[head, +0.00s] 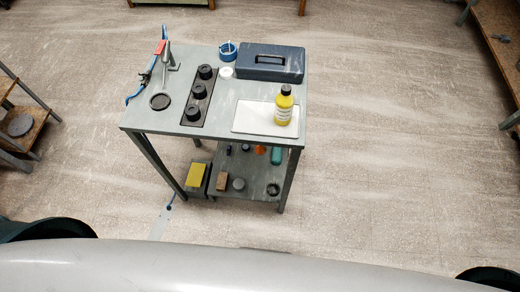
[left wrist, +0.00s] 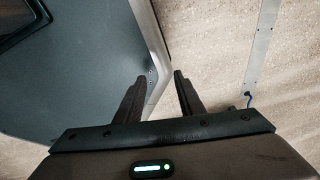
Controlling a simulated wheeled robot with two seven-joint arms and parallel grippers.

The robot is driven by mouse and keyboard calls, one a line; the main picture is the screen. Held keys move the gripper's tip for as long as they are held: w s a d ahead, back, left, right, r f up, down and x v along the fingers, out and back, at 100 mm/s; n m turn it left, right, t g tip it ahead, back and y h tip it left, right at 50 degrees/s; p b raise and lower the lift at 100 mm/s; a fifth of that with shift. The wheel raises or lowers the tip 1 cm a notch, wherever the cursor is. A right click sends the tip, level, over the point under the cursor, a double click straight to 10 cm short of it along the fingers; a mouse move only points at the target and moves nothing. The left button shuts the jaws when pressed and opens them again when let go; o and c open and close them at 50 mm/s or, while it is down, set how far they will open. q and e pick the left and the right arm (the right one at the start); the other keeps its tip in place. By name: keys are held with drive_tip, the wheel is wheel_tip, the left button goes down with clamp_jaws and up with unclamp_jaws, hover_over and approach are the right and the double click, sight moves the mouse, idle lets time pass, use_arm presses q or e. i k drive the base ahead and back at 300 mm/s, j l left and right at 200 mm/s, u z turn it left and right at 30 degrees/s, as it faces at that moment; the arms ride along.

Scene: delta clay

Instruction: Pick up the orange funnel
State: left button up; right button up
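A small orange thing (head: 261,149), likely the funnel, shows on the lower shelf (head: 250,172) of the grey-green table in the head view. The tabletop's front edge partly hides it, and its shape cannot be made out. My left gripper (left wrist: 159,76) shows in the left wrist view with its two fingers apart and nothing between them. My right gripper is not in view.
On the tabletop (head: 220,130) stand a yellow bottle (head: 283,108), white tray (head: 251,117), dark toolbox (head: 270,62) and black knobs on a strip (head: 196,112). A teal thing (head: 277,155), yellow block (head: 196,173) and brown block (head: 221,181) sit below. Floor around is open.

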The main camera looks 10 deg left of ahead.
sight(261, 151)
drive_tip(key=i+l+u, duration=0.15)
drive_tip(key=l, duration=0.25)
drive_tip(key=i+l+u, duration=0.15)
drive_tip(key=l, duration=0.3)
drive_tip(key=i+l+u, duration=0.2)
drive_tip(key=l, duration=0.25)
drive_tip(key=l+u, duration=0.15)
drive_tip(key=l, duration=0.35)
